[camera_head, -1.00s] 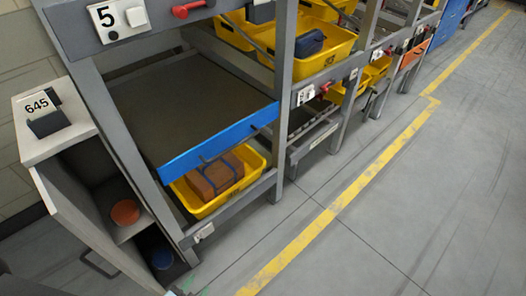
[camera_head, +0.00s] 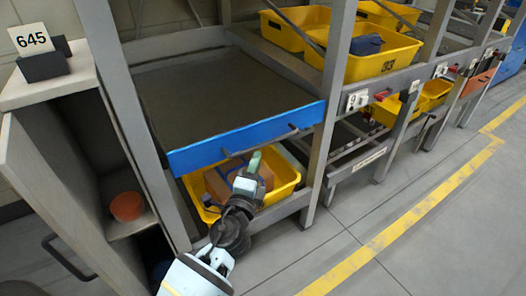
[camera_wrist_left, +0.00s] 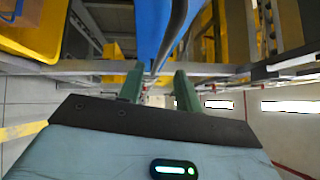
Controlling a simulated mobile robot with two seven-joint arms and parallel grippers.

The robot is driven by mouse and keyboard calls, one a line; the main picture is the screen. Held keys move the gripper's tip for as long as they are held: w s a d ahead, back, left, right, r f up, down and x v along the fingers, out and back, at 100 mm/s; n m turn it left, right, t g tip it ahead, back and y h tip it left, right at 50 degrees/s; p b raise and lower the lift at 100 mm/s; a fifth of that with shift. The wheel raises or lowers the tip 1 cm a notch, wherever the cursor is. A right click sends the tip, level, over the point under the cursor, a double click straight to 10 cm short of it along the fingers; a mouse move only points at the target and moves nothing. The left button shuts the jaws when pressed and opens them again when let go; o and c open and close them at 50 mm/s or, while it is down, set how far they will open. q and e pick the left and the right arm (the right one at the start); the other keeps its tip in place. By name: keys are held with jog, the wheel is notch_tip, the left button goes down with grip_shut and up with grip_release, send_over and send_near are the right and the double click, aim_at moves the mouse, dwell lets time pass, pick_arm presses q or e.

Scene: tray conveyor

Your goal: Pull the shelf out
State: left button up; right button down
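The shelf (camera_head: 215,95) is a dark grey board with a blue front edge (camera_head: 200,155), resting in a grey frame above a yellow tray. A dark bar handle (camera_head: 292,128) runs along the blue front. My left gripper (camera_head: 254,161) is just below the blue front, near the handle's left part. In the left wrist view its two green fingers (camera_wrist_left: 158,84) stand apart with nothing held between them. The blue front (camera_wrist_left: 150,25) and the dark handle (camera_wrist_left: 178,35) lie just beyond the fingertips. My right gripper is not in view.
The lower yellow tray (camera_head: 285,185) holds a brown box (camera_head: 218,183) partly behind my gripper. A frame post (camera_head: 330,100) stands right of the shelf. A cabinet (camera_head: 40,185) with an orange bowl (camera_head: 126,206) stands left. The floor in front is clear.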

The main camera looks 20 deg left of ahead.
aim_at(262, 144)
pick_arm(q)
jog(key=shift+r, duration=0.1)
jog(key=shift+w+a+r+b, duration=0.15)
jog(key=shift+w, duration=1.15)
jog(key=shift+w+a+r+b, duration=0.15)
jog(key=shift+w+r, duration=0.05)
jog(key=shift+w, duration=1.05)
jog(key=shift+w+a+r+b, duration=0.15)
jog(key=shift+w, duration=1.15)
grip_shut()
